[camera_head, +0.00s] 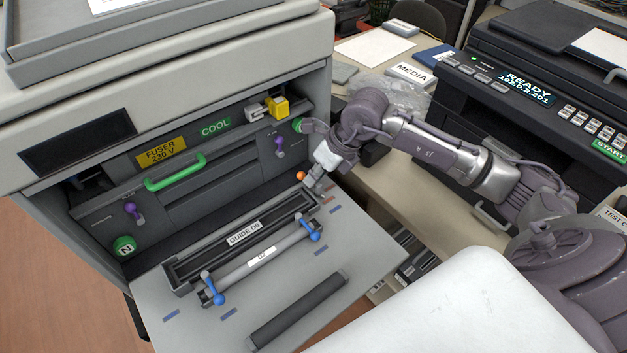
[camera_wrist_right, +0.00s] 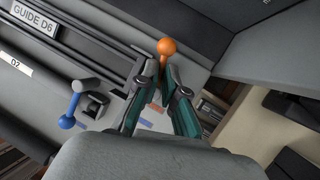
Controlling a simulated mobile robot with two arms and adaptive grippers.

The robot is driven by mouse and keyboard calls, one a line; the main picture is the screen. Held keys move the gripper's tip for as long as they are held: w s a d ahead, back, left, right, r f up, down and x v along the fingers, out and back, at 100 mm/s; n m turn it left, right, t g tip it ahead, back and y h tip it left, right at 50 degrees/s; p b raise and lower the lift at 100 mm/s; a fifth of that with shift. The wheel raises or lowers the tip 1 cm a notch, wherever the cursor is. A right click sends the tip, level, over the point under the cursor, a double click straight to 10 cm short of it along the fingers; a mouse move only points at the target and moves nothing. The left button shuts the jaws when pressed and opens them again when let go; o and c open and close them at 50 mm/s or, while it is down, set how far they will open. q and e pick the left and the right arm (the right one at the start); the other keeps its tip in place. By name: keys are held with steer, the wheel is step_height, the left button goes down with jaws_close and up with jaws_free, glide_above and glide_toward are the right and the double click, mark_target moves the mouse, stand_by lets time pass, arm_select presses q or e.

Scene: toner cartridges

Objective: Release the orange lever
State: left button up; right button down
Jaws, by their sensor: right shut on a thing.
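The orange lever shows as an orange ball knob (camera_head: 300,176) at the right end of the guide tray, inside the open printer. It also shows in the right wrist view (camera_wrist_right: 166,46), just past my fingertips. My right gripper (camera_head: 316,184) reaches in from the right and is at the lever. In the right wrist view, my right gripper (camera_wrist_right: 160,72) has its two fingers drawn together around the lever's stem just below the knob. The stem itself is mostly hidden by the fingers. My left gripper is in neither view.
The guide tray (camera_head: 178,272) labelled GUIDE D6 lies on the open door (camera_head: 375,250). A roller with blue levers (camera_head: 215,290) and a dark bar (camera_head: 297,308) lie in front. A green handle (camera_head: 175,172), purple levers (camera_head: 131,209) and a yellow block (camera_head: 279,107) are inside the printer.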

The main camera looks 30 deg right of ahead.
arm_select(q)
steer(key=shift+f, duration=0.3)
arm_select(e)
steer(key=shift+d+f+m, duration=0.1)
steer(key=shift+m, duration=0.3)
steer(key=c, duration=1.3)
jaws_free()
steer(key=shift+o, duration=0.2)
steer(key=v, duration=1.2)
steer(key=shift+s, duration=0.15)
